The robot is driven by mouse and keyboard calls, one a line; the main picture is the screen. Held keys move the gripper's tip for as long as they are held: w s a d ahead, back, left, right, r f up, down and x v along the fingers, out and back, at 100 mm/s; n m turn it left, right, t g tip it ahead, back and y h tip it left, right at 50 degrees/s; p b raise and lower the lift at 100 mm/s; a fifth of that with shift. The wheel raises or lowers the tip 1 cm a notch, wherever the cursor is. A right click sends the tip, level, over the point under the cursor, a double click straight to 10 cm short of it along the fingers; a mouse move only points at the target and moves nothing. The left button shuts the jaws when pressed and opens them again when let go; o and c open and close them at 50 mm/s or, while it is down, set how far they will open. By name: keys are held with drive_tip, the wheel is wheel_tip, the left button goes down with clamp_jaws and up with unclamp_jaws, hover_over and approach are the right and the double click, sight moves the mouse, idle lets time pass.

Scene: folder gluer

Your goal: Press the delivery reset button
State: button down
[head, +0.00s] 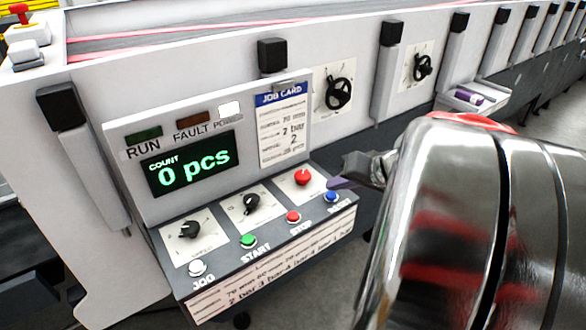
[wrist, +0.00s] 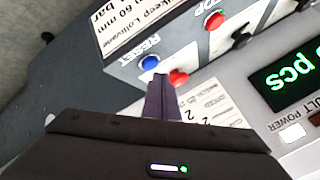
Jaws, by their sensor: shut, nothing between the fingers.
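A blue button (head: 331,196) labelled RESET sits at the right end of the front button row on the grey control panel (head: 262,228). In the wrist view the blue button (wrist: 149,63) lies just beyond my fingertips, slightly left. My gripper (head: 338,182) is shut and empty, with its fingertips above and behind the blue button in the head view. My gripper (wrist: 161,78) also shows in the wrist view, fingers together. The tips appear apart from the button, but the exact gap cannot be told.
A red knob (head: 303,177) stands close beside my fingertips. A red STOP button (head: 293,216), green START button (head: 248,241) and white JOG button (head: 197,267) line the front. The display (head: 193,164) reads 0 pcs. A black handwheel (head: 338,93) is behind.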

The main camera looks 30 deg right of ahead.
sight(334, 197)
drive_tip(key=shift+r, duration=0.2)
drive_tip(key=shift+r, duration=2.45)
drive_tip(key=shift+a, duration=0.2)
drive_tip(key=w+a+r+n+g, duration=0.2)
drive_tip(key=a+r+n, duration=0.1)
drive_tip(key=a+n, duration=0.6)
drive_tip(key=s+a+f, duration=0.2)
drive_tip(key=s+a, duration=0.3)
drive_tip(key=a, duration=0.3)
drive_tip(key=s+a+f+m+g+h, duration=0.1)
drive_tip(key=s+a+f, duration=0.2)
drive_tip(key=s+a, duration=0.3)
drive_tip(key=shift+a+f+g, duration=0.3)
drive_tip(key=shift+a, duration=1.5)
